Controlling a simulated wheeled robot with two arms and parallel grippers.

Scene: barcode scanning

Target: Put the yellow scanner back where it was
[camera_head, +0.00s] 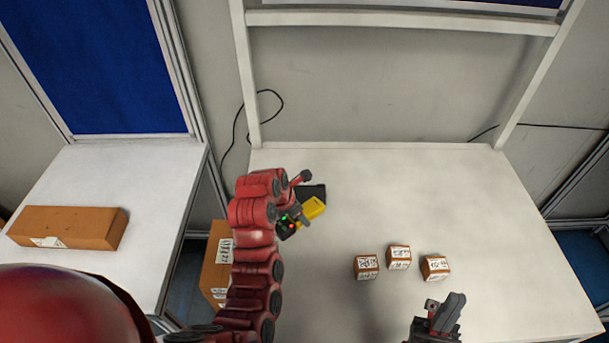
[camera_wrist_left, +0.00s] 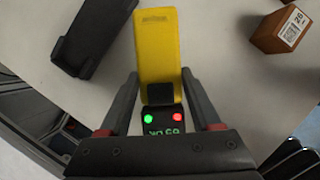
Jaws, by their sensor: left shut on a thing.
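The yellow scanner (camera_head: 313,208) is in my left gripper (camera_head: 297,217), near the left back of the white table. In the left wrist view, the left gripper's fingers (camera_wrist_left: 159,88) are on either side of the scanner (camera_wrist_left: 158,45), whose yellow body points away from the wrist. A black holder (camera_head: 315,190) lies just behind the scanner, partly hidden by my left arm. The holder also shows at the upper left of the wrist view (camera_wrist_left: 93,40), apart from the scanner and empty. My right gripper (camera_head: 443,304) is at the front right; its finger gap is unclear.
Three small brown labelled boxes (camera_head: 399,257) stand mid-table; one box (camera_wrist_left: 285,28) shows in the wrist view. A brown carton (camera_head: 217,262) is left of the table, partly behind my left arm. Another carton (camera_head: 68,226) lies on the left side table. The table's right side is clear.

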